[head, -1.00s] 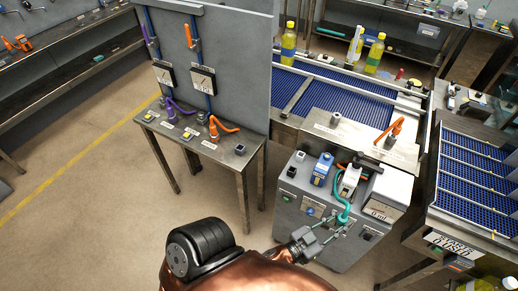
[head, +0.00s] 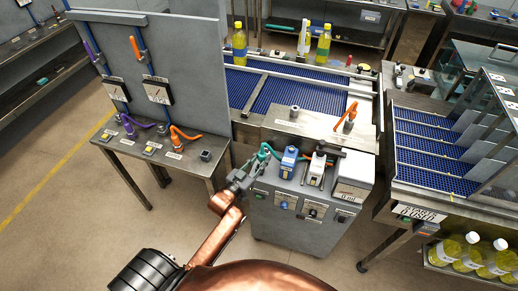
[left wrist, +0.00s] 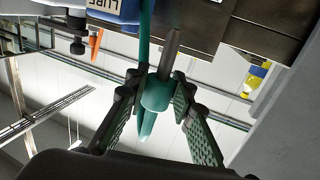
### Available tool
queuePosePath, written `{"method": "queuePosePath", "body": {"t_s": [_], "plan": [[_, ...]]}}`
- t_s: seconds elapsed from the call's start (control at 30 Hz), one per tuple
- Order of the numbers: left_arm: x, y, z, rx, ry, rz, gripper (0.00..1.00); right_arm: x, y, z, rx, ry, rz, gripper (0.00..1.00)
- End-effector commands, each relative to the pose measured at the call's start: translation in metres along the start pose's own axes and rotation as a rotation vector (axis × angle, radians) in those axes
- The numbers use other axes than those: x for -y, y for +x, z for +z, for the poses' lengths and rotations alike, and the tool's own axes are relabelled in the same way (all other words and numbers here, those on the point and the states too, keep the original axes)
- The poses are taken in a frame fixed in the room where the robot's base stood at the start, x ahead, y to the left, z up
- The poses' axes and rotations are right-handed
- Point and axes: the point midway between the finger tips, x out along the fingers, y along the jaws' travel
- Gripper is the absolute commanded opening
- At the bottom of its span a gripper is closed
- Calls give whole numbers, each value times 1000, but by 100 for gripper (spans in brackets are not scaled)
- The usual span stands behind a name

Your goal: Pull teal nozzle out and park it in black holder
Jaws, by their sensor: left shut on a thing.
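The teal nozzle (head: 264,153) is in my left gripper (head: 243,173), at the top left corner of the grey cabinet (head: 300,231). In the left wrist view, the teal nozzle (left wrist: 156,95) lies between the two fingers of my left gripper (left wrist: 158,100), which is shut on it. A teal hose (left wrist: 145,45) runs up from it, past a blue box marked LUBE (left wrist: 113,8). I cannot clearly pick out the black holder; my gripper may hide part of the cabinet's left corner. My right gripper is out of view.
The blue box (head: 288,159) and a white box (head: 317,169) stand on the cabinet. A side table (head: 187,161) with orange and purple hoses is to the left. A blue conveyor (head: 291,104) lies behind. The floor in front is open.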

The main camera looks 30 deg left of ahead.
Motion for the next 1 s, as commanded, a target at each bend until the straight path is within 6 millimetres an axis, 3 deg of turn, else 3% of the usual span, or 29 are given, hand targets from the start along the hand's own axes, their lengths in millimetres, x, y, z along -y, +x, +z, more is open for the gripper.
{"method": "queuePosePath", "body": {"t_s": [0.1, 0.2, 0.8, 1.0], "plan": [[20, 20, -11, -12, -5, 4, 0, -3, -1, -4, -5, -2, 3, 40], [27, 26, -14, -15, -9, 5, 0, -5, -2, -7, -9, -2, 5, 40], [28, 26, -16, -14, -11, 6, 0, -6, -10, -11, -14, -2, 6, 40], [28, 26, 2, -13, -11, 6, 0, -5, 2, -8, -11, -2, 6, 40]]}}
